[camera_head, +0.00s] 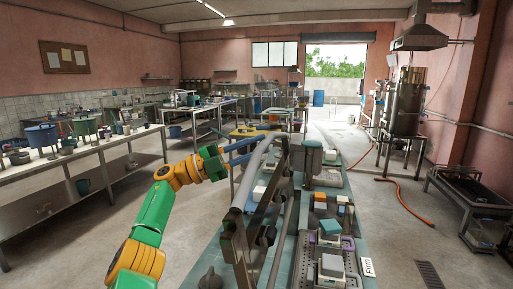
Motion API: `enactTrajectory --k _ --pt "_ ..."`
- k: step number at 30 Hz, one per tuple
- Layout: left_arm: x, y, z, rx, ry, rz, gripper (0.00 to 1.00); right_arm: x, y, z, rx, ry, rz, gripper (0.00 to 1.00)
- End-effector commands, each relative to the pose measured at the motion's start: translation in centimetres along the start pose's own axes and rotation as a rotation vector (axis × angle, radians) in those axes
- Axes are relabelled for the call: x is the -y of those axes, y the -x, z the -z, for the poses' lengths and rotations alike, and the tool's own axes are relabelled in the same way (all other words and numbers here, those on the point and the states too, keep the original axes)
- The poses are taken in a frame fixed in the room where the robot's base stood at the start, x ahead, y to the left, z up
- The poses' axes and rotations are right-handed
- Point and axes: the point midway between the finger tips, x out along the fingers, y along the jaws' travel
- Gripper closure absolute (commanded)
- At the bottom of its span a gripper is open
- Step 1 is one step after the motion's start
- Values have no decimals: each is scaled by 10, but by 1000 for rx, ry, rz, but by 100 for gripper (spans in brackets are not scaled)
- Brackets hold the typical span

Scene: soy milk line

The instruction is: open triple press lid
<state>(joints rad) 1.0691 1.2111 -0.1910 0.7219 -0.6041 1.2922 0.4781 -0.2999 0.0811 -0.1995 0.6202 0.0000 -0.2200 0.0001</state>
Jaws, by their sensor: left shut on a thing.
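The triple press stands in the middle, running away from me along a teal-topped bench (350,279). Its lid (236,222), a long grey bar with dark metal plates and rails, stands up along the left side of the bench, tilted on edge. My left arm is green and yellow and comes in from the lower left. Its blue-fingered gripper (257,147) is at the far part of the lid's long grey bar and is shut on it. The exact contact is too small to see clearly. My right gripper is not in view.
Pressing trays with coloured blocks (331,228) lie right of the lid, near a "Firm" label (368,267). A long table (84,150) with pots stands left. A steel tank (407,100) and an orange hose (406,208) are right. Floor on both sides is mostly clear.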

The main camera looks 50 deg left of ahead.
Motion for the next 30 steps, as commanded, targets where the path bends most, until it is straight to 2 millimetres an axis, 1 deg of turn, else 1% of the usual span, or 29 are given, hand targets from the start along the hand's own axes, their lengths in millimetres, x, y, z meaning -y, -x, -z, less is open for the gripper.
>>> enactTrajectory --k 3,4,5,6,7,14,16,17,20,23,24,27,30 --pt "1 0 0 -1 -1 2 100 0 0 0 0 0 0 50" --pt "1 0 0 -1 -1 2 70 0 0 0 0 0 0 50" --pt "1 0 0 -1 -1 2 62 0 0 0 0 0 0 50" --pt "1 0 0 -1 -1 2 51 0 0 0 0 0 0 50" --pt "1 0 0 -1 -1 2 45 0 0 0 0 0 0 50" --pt "0 0 0 -1 0 0 45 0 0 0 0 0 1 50" --pt "-1 2 0 0 0 -1 45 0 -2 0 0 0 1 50" --pt "-2 6 0 1 -1 -1 45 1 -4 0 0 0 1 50" --pt "-4 27 -1 4 -1 -1 45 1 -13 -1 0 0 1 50" --pt "-2 49 -1 4 -2 0 45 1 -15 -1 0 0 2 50" --pt "0 55 -1 3 0 1 45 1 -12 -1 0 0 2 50" --pt "1 67 0 1 0 1 45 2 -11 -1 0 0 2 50" --pt "1 71 0 0 -1 1 45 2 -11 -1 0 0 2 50"
